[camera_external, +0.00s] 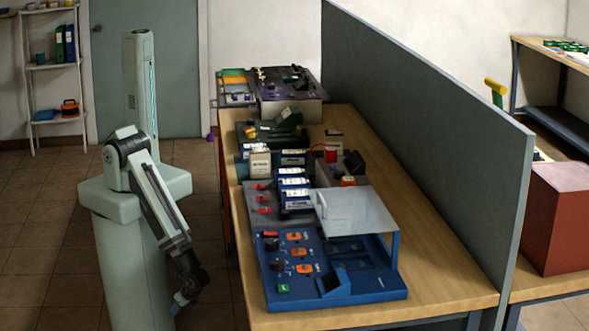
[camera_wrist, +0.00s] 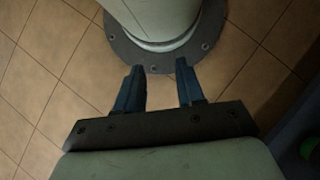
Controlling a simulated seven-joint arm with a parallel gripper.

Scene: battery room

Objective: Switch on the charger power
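A blue panel device (camera_external: 335,292) sits at the near end of the wooden table in the external view; it looks like the charger. Its left side carries several orange switches (camera_external: 299,252), dark knobs and a green button (camera_external: 283,288). A grey raised cover (camera_external: 355,212) stands at its back right. Which control is the power switch, and its position, I cannot tell. My gripper (camera_external: 184,301) hangs low, left of the table and below its top, apart from the device. In the wrist view my gripper (camera_wrist: 160,82) is open and empty, pointing over the tiled floor.
Behind the device, battery boxes (camera_external: 293,182) and other equipment line the table (camera_external: 440,262). A grey partition (camera_external: 430,120) runs along the table's right side. A dark shape with a green spot (camera_wrist: 309,148) sits at the wrist view's right edge.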

